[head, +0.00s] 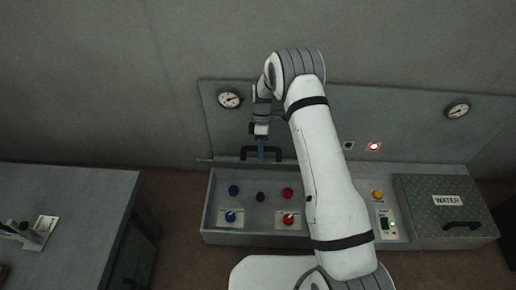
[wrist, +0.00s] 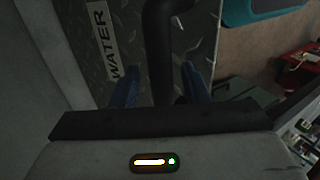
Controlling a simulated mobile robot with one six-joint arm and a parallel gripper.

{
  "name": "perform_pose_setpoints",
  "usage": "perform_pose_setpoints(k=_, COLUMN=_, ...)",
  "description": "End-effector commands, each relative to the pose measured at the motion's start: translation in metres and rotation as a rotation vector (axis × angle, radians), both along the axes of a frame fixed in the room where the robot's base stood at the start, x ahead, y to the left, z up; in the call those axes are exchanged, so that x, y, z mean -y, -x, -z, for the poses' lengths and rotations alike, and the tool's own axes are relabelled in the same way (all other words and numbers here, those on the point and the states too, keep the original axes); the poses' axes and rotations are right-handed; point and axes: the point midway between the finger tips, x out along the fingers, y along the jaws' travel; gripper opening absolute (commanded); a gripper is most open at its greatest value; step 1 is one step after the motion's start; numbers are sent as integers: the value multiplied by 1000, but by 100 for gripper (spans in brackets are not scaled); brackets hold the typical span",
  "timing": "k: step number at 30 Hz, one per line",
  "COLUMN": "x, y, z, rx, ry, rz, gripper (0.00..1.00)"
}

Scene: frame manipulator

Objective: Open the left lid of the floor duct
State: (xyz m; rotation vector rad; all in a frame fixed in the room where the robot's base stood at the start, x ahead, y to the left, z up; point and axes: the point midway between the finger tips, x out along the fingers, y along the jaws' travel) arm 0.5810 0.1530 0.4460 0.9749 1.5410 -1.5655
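The left lid (head: 226,161) of the floor duct stands raised at the back of its compartment, seen nearly edge-on in the head view. Its black handle (head: 247,153) shows at its top edge. In the wrist view, the lid's patterned metal face (wrist: 118,28) carries a WATER label, and the handle (wrist: 160,40) runs between the two blue fingers. My gripper (head: 262,152) is at the handle from above. The fingers (wrist: 158,80) look apart, with a gap between the left finger and the bar. The handle's lower end is in shadow.
The open left compartment shows blue, black and red knobs (head: 287,193). The right WATER lid (head: 447,216) is closed. A wall panel with gauges (head: 229,100) and a red light (head: 373,146) stands close behind. A grey cabinet (head: 60,215) is at the left.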

Motion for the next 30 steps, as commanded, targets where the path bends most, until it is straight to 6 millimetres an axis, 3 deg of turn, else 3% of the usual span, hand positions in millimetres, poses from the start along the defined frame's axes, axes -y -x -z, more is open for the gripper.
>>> perform_pose_setpoints(k=8, x=1, y=-2, z=-5, rx=0, ry=0, rz=1, gripper=41)
perform_pose_setpoints(k=21, x=2, y=-32, z=-63, rx=0, ry=0, rz=2, gripper=41)
perform_pose_setpoints(k=30, x=3, y=-36, z=-70, rx=-2, ry=1, rz=2, gripper=41)
